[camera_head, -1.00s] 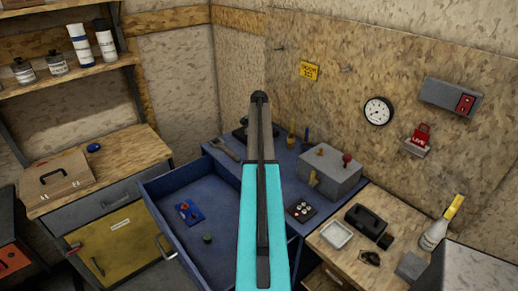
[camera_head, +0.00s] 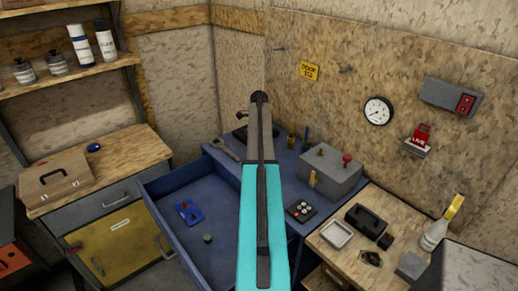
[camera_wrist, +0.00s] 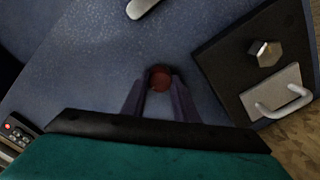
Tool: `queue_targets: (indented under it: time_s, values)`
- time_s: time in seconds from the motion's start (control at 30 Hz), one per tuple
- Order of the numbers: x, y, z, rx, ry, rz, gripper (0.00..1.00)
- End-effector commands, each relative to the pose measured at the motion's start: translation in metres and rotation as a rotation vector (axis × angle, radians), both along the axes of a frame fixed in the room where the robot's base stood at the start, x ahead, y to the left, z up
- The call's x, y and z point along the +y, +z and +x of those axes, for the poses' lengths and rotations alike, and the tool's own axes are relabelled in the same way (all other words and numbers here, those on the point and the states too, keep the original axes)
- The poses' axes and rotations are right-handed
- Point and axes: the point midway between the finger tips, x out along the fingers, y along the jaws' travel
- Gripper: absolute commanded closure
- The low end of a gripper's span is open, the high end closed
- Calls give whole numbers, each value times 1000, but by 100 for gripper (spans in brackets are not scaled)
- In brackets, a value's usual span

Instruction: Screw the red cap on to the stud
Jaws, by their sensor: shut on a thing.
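In the wrist view, my gripper (camera_wrist: 161,74) is shut on the red cap (camera_wrist: 160,82), a dark red round piece between the fingertips over the blue worktop. I cannot tell how high it is held. A brass-coloured hex piece, which looks like the stud (camera_wrist: 268,53), stands on a dark plate (camera_wrist: 232,82) to the right, apart from the cap. In the head view, my arm hides the gripper and the cap, and only part of the dark plate (camera_head: 240,132) shows.
A pale metal bracket (camera_wrist: 278,93) is on the dark plate. A wrench (camera_head: 223,149) lies left of the plate. A grey box with a red knob (camera_head: 346,159) and a button panel (camera_head: 300,210) stand to the right. An open blue drawer (camera_head: 165,188) juts out in front.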

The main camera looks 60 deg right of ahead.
Motion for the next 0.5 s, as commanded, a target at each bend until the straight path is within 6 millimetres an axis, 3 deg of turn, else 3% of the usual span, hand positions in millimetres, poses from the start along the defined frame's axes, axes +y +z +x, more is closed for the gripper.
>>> queue_targets:
  time_s: [0.5]
  values:
    - [0,1,0,-1,-341,-1,100]
